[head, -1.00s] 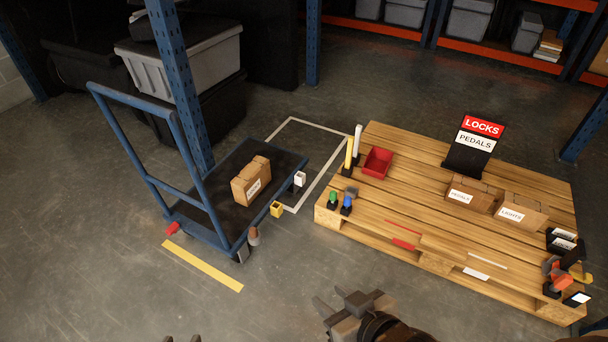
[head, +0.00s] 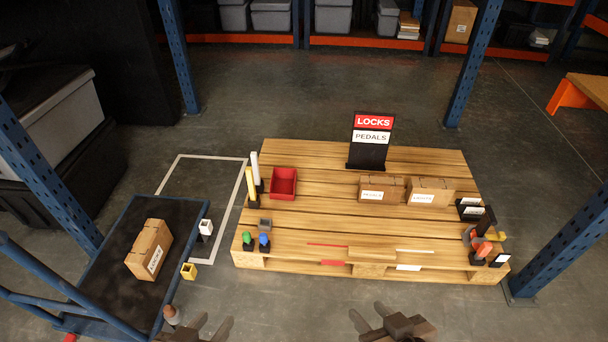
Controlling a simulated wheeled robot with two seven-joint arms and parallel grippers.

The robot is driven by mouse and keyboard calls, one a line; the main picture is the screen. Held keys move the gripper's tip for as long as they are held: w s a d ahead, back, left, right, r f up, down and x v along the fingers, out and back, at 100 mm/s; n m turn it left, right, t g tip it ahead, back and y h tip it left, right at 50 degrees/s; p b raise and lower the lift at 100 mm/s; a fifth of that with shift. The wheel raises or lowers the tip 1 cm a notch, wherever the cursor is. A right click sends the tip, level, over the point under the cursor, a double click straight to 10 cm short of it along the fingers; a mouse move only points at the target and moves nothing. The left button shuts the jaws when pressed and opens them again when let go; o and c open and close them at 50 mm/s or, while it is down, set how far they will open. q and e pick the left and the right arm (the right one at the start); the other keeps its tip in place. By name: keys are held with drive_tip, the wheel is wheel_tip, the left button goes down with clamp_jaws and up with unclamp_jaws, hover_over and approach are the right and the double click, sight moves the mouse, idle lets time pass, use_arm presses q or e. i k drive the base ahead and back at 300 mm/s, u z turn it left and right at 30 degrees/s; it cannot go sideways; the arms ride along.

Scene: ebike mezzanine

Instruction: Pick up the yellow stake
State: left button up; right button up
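The yellow stake (head: 251,184) stands upright in a dark base at the left edge of the wooden pallet (head: 320,222). A white stake (head: 255,167) stands just behind it. My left gripper (head: 211,321) is low in the head view, in front of the pallet's left part, with its fingers apart and nothing between them. My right gripper (head: 368,312) is at the bottom, in front of the pallet's middle, also with its fingers apart and empty. Both are well short of the yellow stake.
A red bin (head: 284,182) sits right of the stakes. Green (head: 247,239) and blue (head: 264,240) items stand at the pallet's front left corner. A blue cart (head: 126,268) with a carton (head: 150,248) is at left. A sign (head: 370,141) and cartons (head: 382,189) stand farther right.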

sight(248, 170)
drive_tip(key=z, duration=0.25)
drive_tip(key=i, duration=0.9)
drive_tip(key=u, duration=0.8)
drive_tip(key=i, duration=0.7)
drive_tip(key=u, duration=0.75)
